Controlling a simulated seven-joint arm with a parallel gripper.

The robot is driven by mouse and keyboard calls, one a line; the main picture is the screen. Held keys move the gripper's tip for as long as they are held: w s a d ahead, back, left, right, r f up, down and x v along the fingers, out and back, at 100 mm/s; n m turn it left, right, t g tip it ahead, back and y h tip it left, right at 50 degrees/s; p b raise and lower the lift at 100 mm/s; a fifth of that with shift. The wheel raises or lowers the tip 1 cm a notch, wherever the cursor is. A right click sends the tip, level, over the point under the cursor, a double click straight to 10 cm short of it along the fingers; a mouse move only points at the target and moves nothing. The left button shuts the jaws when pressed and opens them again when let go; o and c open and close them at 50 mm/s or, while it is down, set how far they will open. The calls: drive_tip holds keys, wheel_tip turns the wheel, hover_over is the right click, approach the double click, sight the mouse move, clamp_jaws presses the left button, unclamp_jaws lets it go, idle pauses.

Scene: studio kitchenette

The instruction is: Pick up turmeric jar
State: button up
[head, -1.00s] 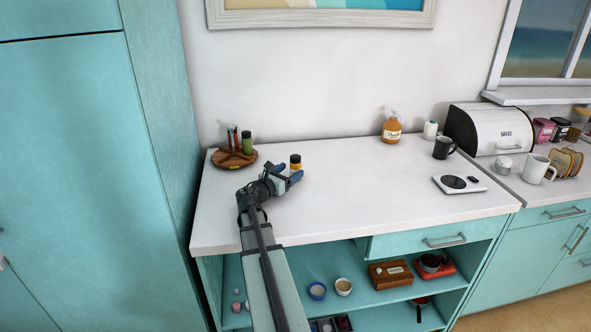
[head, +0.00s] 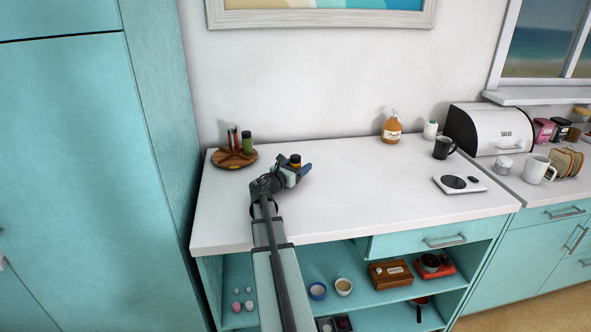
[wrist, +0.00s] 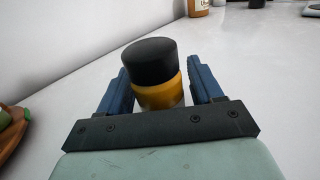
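The turmeric jar (head: 295,160), yellow-orange with a black lid, stands upright on the white counter. It also shows in the wrist view (wrist: 158,94), between the two blue fingers of my gripper (wrist: 164,88). The fingers are apart, with the jar between them and a small gap visible at its sides, wider on the right. In the head view my gripper (head: 297,169) is low over the counter and hides the jar's lower part. The jar's base is hidden in the wrist view too.
A round wooden tray (head: 222,163) with a green jar (head: 247,143) and several slim items stands to the left. An orange soap bottle (head: 391,130), dark mug (head: 443,148) and white scale (head: 474,186) are to the right. The counter's middle is clear.

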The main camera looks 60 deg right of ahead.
drive_tip(key=c, duration=0.9)
drive_tip(key=shift+r, duration=0.1)
